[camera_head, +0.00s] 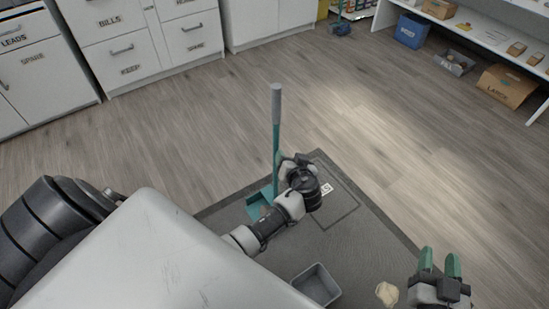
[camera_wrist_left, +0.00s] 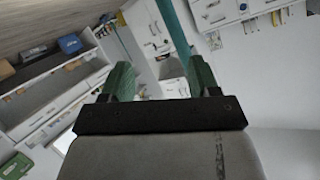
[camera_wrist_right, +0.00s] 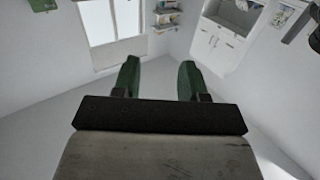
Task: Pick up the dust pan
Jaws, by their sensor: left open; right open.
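The dust pan (camera_head: 262,200) has a teal scoop on the dark mat and an upright teal pole with a grey grip (camera_head: 276,104). My left gripper (camera_head: 291,163) is at the pole's lower half, close to its right side, and partly hidden by my own wrist. In the left wrist view the teal pole (camera_wrist_left: 174,28) passes at the right finger of the open gripper (camera_wrist_left: 155,82); whether they touch I cannot tell. My right gripper (camera_head: 440,264) is open and empty at the lower right. It also shows open and empty in the right wrist view (camera_wrist_right: 158,78).
A dark mat (camera_head: 375,243) lies on the wooden floor. On it are a grey bin (camera_head: 316,285) and a crumpled beige piece (camera_head: 387,294). White drawer cabinets (camera_head: 125,45) stand at the back left. A white shelf desk (camera_head: 490,38) with boxes stands at the right. The floor between is clear.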

